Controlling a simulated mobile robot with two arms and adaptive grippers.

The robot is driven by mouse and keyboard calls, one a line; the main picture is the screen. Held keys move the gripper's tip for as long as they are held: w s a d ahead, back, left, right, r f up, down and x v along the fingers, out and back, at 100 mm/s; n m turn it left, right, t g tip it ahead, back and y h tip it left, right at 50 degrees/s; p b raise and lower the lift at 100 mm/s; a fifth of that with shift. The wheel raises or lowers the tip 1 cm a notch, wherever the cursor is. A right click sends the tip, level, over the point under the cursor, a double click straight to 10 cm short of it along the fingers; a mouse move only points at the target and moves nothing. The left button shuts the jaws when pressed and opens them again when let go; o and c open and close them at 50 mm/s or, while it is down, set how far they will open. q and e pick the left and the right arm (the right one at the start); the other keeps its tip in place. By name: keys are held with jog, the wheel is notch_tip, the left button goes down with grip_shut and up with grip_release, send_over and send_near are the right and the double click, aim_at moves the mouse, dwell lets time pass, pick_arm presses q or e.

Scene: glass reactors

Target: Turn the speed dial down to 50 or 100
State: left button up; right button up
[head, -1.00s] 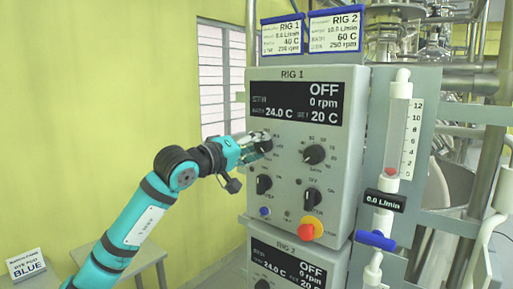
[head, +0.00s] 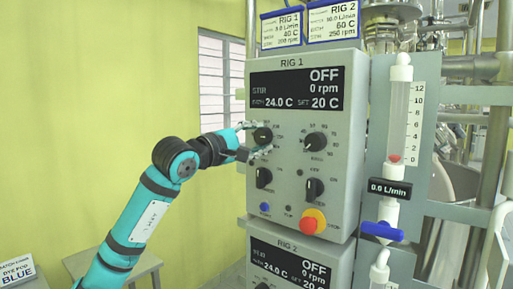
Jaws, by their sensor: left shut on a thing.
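The grey RIG 1 control box (head: 346,200) stands right of centre. Its display (head: 297,90) reads OFF, STIR, 0 rpm, 24.0 C and SET 20 C. The upper left black dial (head: 263,136) has a ring of small marks that I cannot read, so its setting is unclear. My left gripper (head: 260,139) reaches it from the left, with one finger above and one below, shut on this dial. The upper right dial (head: 315,142) is free. My right gripper is not in view.
Two lower black knobs (head: 314,188) and a red-yellow stop button (head: 313,221) sit below the dials. A RIG 2 box (head: 300,262) is underneath. A flow meter (head: 398,120) with a blue valve handle (head: 382,232) stands at right. A small table (head: 135,268) is at lower left.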

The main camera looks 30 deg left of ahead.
pick_arm(q)
jog(key=n+b, duration=0.1)
jog(key=n, duration=0.1)
jog(key=n+b, duration=0.1)
jog(key=n, duration=0.1)
jog(key=n+y+b, duration=0.1)
jog(key=n, duration=0.2)
jog(key=shift+d+f, duration=0.15)
jog(key=shift+f, duration=0.15)
jog(key=n+b, duration=0.2)
jog(key=n, duration=0.4)
jog(key=shift+d+n+y+b, duration=0.1)
jog(key=shift+n+y+b, duration=0.2)
jog(key=shift+n+b, duration=0.1)
jog(key=n+b, duration=0.1)
jog(key=n, duration=0.5)
jog(key=shift+d+n+y, duration=0.1)
jog(key=shift+n+y, duration=0.2)
jog(key=shift+n, duration=0.1)
jog(key=n, duration=0.3)
jog(key=shift+r+n+b, duration=0.1)
jog(key=shift+n+b, duration=0.2)
jog(key=shift+b, duration=0.1)
jog(key=shift+d+n+g, duration=0.1)
jog(key=shift+n+g, duration=0.2)
jog(key=shift+n, duration=1.4)
jog(key=o, duration=1.2)
jog(key=shift+r, duration=0.15)
jog(key=shift+c, duration=0.2)
